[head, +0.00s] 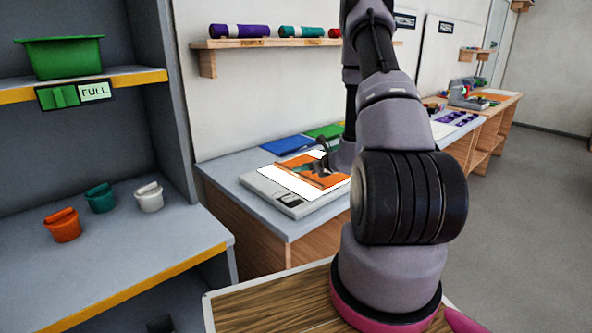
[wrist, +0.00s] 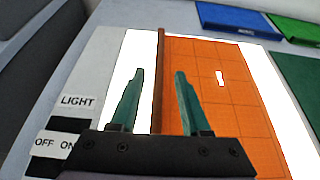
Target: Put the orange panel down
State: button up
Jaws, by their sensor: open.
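The orange panel (wrist: 215,100) lies on the lit white surface of the light box (head: 262,187), with a bright strip of that surface bare beside it. The panel also shows in the head view (head: 297,172), partly hidden by my arm. It has a grid of lines, a small bright notch-shaped opening and a raised rib along its left edge. My gripper (wrist: 157,85) is open, with one teal finger on each side of the rib. I cannot tell whether the fingers touch the panel.
Blue (wrist: 233,18) and green (wrist: 296,30) panels lie behind the light box. A darker green one (wrist: 300,75) shows at the right. A shelf unit at left holds a green bin (head: 62,57) and orange, teal and white small pots (head: 149,197). Rolls lie on a wall shelf (head: 262,43).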

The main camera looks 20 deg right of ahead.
aim_at(315, 181)
jog(key=v, duration=0.6)
jog(key=shift+s+r, duration=0.15)
jog(key=shift+s, duration=0.05)
jog(key=s+a+r+n+g+y, duration=0.3)
jog(key=s+a+r+n, duration=0.2)
jog(key=a+r+n, duration=0.5)
jog(key=s+a+r+n+g+y, duration=0.3)
jog(key=s+a+r+n+g, duration=0.15)
jog(key=a+r, duration=0.55)
jog(key=s+d+r+n+t+h, duration=0.1)
jog(key=s+d+r+n+h, duration=0.1)
jog(key=s+r+n+h, duration=0.2)
jog(key=s+d+r+n+t+h, duration=0.1)
jog(key=s+r+n+h, duration=0.3)
jog(key=s+r+n, duration=0.5)
jog(key=s+d, duration=0.1)
jog(key=s, duration=0.2)
jog(key=shift+d, duration=0.3)
jog(key=shift+s+t, duration=0.1)
jog(key=shift+t, duration=0.15)
